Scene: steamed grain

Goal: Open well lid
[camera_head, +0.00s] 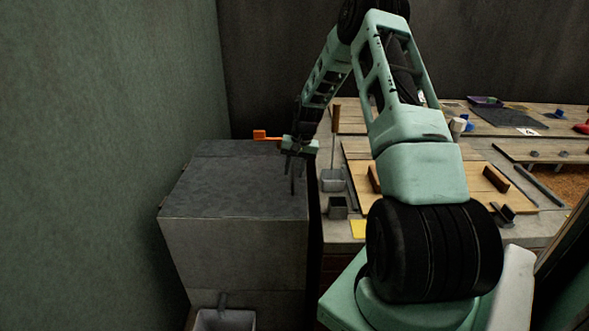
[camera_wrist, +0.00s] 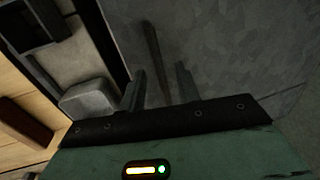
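The well looks like a grey block at the left, with a dark grey slab on top that appears to be the well lid (camera_head: 225,185). The slab lies flat and looks closed; it also fills much of the wrist view (camera_wrist: 230,50). My gripper (camera_head: 294,172) points down over the slab's right side. In the wrist view its two fingers (camera_wrist: 161,88) are apart. A dark narrow bar (camera_wrist: 151,45), perhaps a handle, extends between and beyond them. I cannot tell whether either finger touches it.
A green wall (camera_head: 100,150) rises at the left. A small basin (camera_head: 225,319) is at the well's front. An orange piece (camera_head: 260,136) shows beside my gripper.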

